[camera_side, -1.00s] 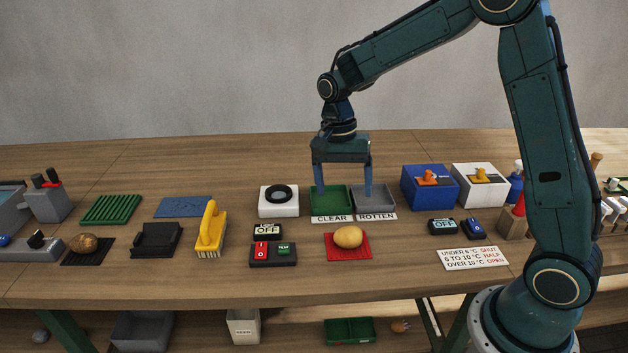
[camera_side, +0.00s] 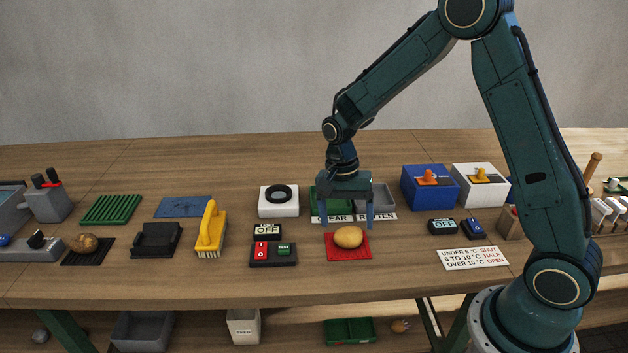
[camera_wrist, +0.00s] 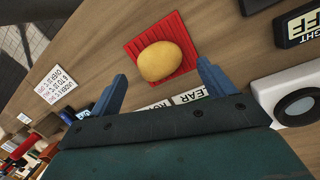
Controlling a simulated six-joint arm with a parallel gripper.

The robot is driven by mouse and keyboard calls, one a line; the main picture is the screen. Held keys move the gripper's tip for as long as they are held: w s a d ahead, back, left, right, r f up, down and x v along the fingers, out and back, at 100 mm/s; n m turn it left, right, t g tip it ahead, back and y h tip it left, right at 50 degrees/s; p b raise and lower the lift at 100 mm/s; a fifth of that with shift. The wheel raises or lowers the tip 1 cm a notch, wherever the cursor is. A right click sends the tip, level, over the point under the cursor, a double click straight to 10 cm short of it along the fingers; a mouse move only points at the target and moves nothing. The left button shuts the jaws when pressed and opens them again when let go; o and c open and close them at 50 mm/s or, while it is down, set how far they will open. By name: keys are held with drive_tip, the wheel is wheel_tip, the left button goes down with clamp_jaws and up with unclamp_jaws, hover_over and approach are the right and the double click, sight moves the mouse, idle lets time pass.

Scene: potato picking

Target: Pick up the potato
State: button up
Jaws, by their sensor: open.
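A yellow potato (camera_side: 348,237) lies on a ribbed red mat (camera_side: 362,253) near the front of the bench. It also shows in the wrist view (camera_wrist: 160,61), on the red mat (camera_wrist: 184,27), beyond the fingertips and roughly between their lines. My gripper (camera_side: 347,226) is open and empty, with its fingers pointing down. In the side view its fingertips overlap the area just behind and above the potato, apart from it. In the wrist view, the two blue fingers of my gripper (camera_wrist: 161,70) stand wide on either side.
The green CLEAR tray (camera_side: 318,192) and grey ROTTEN tray (camera_side: 388,198) stand behind the mat, partly hidden by my gripper. A switch box (camera_side: 273,255) is left of the mat. A white temperature card (camera_side: 473,259) lies right. Bare wood separates them.

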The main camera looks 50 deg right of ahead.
sight(347, 230)
drive_tip(key=shift+s+a+f, duration=0.1)
drive_tip(key=shift+s+f, duration=0.1)
drive_tip(key=shift+f, duration=0.7)
drive_tip(key=shift+s+f, duration=0.15)
drive_tip(key=shift+f, duration=0.75)
drive_tip(key=c, duration=1.1)
drive_tip(key=shift+r, duration=0.15)
wheel_tip(347, 230, up, 20)
drive_tip(key=shift+w, duration=0.15)
